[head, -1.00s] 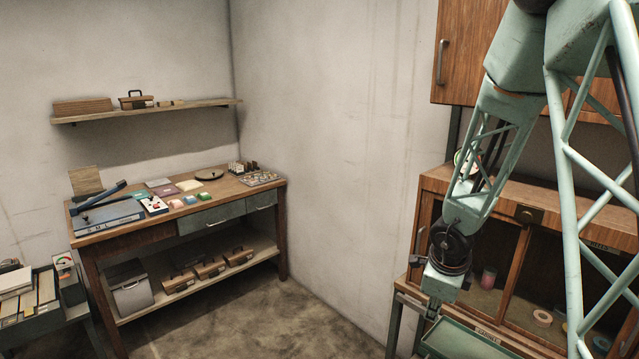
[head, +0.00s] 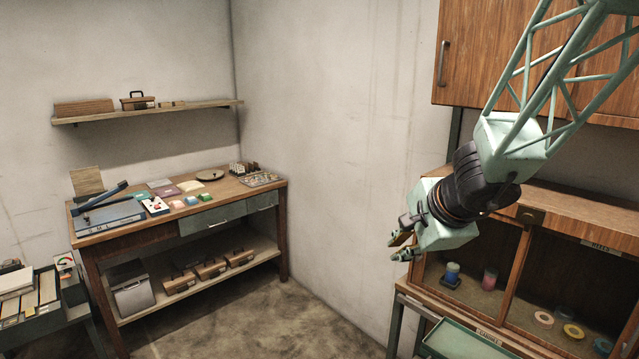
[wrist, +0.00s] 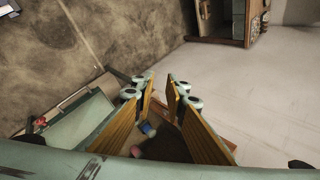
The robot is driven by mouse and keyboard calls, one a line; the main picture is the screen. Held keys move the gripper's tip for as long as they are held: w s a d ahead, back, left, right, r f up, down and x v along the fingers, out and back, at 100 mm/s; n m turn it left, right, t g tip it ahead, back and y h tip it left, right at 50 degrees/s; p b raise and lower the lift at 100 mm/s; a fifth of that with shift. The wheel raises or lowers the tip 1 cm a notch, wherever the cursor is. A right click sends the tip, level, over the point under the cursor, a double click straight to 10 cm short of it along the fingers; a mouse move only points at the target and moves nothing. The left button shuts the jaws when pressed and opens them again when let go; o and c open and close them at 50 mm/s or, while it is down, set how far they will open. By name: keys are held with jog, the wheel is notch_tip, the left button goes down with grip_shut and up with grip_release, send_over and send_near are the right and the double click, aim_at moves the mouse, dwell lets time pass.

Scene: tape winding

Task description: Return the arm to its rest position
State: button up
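My gripper (head: 400,246) is in front of the wooden cabinet (head: 508,285) at the right of the head view, with its fingers pointing left. It is above the green tray (head: 462,344) and apart from the cabinet front. In the wrist view my gripper (wrist: 160,88) has its two yellow-lined fingers apart, with nothing between their tips. The small spools seen between the fingers are farther off.
A blue spool (head: 452,272) and a pink spool (head: 490,278) stand in the open cabinet, with tape rolls (head: 544,319) farther right. A wall cupboard (head: 490,70) hangs above. A workbench (head: 140,223) stands at the left, with clear floor (head: 270,315) between.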

jog(key=s+a+r+n+g+y, duration=0.1)
jog(key=s+a+r+n, duration=0.35)
jog(key=s, duration=0.55)
jog(key=s+a+r+n+g+y, duration=0.1)
jog(key=s+a+r+n, duration=0.4)
jog(key=s, duration=0.5)
jog(key=s+d+n+g+h, duration=0.1)
jog(key=s+d, duration=0.4)
jog(key=s, duration=0.6)
jog(key=s+d+n+h, duration=0.3)
jog(key=s+d+n, duration=0.2)
jog(key=s, duration=0.6)
jog(key=shift+d+g, duration=0.4)
jog(key=shift+d, duration=0.35)
jog(key=shift+a+r+n, duration=0.1)
jog(key=shift+n, duration=0.15)
